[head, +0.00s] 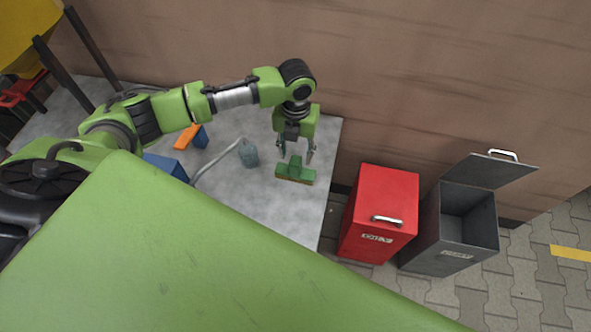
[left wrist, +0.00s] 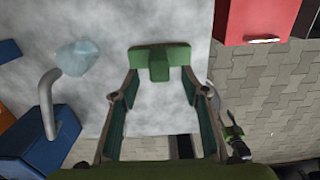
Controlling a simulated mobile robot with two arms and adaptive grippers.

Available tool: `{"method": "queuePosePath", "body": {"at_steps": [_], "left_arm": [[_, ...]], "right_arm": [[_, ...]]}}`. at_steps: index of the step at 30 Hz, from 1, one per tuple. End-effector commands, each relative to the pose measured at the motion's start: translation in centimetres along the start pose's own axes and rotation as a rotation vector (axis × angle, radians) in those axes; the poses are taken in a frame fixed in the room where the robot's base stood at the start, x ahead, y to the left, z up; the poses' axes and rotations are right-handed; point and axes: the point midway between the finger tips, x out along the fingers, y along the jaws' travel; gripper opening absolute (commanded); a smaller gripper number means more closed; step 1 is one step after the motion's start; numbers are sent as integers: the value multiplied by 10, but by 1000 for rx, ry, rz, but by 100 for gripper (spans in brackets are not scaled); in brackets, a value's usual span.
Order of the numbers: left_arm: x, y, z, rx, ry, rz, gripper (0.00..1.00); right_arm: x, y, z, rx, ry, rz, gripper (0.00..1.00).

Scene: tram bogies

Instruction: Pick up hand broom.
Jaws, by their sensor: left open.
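The hand broom (head: 295,171) is green with a darker brush edge and rests on the grey table (head: 262,205) near its right edge. In the left wrist view the broom (left wrist: 159,60) lies ahead, between and beyond the open fingers of my left gripper (left wrist: 152,88). The fingers look apart from it, and I cannot tell the exact height gap. My right gripper is not identifiable in the head view.
Blue and orange items (head: 187,137) lie farther left. A red bin (head: 385,205) and an open grey bin (head: 452,228) stand right of the table. A brown wall (head: 400,80) runs behind.

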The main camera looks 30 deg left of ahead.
Motion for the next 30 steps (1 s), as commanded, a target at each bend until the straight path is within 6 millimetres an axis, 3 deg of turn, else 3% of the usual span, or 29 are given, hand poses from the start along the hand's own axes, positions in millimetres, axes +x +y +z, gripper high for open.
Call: {"method": "queuePosePath", "body": {"at_steps": [7, 16, 17, 21, 30], "left_arm": [[36, 1, -2, -1, 3, 1, 42], [44, 1, -2, 1, 0, 1, 42], [44, 1, -2, 1, 0, 1, 39], [44, 1, -2, 1, 0, 1, 3], [43, 1, -1, 0, 0, 1, 0]], "right_arm": [[-5, 0, 0, 0, 0, 0, 40], [-5, 0, -1, 0, 0, 0, 40], [-5, 0, 0, 0, 0, 0, 40], [-5, 0, -1, 0, 0, 0, 40], [-5, 0, -1, 0, 0, 0, 40]]}}
